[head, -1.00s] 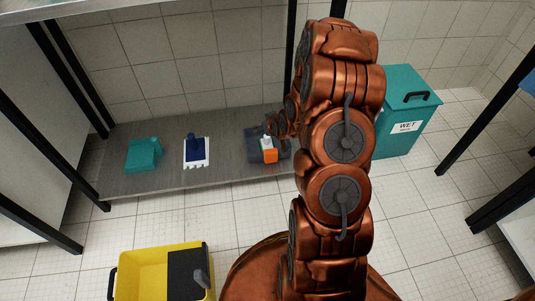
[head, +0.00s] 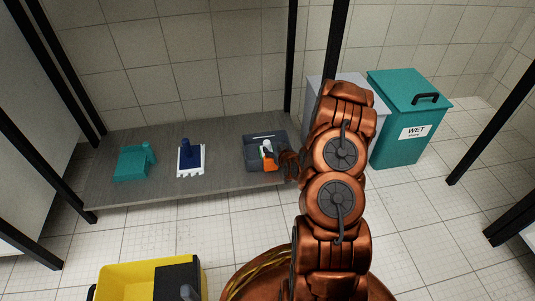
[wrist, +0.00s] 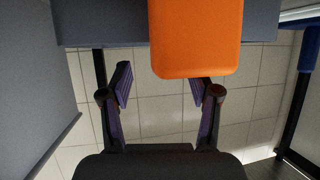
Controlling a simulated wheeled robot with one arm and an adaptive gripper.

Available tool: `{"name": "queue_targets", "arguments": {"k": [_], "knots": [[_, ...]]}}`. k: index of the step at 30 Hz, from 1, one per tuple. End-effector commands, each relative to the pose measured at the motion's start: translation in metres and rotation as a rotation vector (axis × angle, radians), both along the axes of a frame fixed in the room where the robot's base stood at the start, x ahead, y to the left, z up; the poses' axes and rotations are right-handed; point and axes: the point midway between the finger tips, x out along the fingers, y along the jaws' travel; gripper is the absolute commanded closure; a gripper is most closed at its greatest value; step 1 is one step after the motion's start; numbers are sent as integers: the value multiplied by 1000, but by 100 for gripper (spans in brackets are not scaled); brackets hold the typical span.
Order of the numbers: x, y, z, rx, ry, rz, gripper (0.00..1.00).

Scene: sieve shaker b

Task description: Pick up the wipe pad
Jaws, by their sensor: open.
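An orange block with rounded corners, likely the wipe pad (head: 270,164), sits at the front right of a dark grey tray (head: 252,159) on the low shelf. My gripper (wrist: 162,75) is open and empty, one finger on each side. In the head view my gripper (head: 287,163) is at the right of the block, partly hidden by my arm. I cannot tell whether they touch.
On the grey shelf (head: 220,187) a teal item (head: 133,163) and a blue-and-white brush-like tool (head: 190,158) stand to the left. A yellow bucket (head: 125,283) is on the floor in front. A teal bin marked WET (head: 405,120) and a grey bin stand at the right. Dark posts frame the shelf.

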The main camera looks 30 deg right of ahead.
Motion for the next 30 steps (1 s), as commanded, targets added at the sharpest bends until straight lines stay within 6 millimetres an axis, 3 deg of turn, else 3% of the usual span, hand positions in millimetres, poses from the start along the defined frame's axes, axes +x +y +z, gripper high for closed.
{"name": "queue_targets", "arguments": {"k": [12,23,30], "knots": [[42,-1,-17,-3,-2,2,38],[47,-3,-17,-1,-2,0,38],[47,-3,-17,-2,-2,0,63]]}}
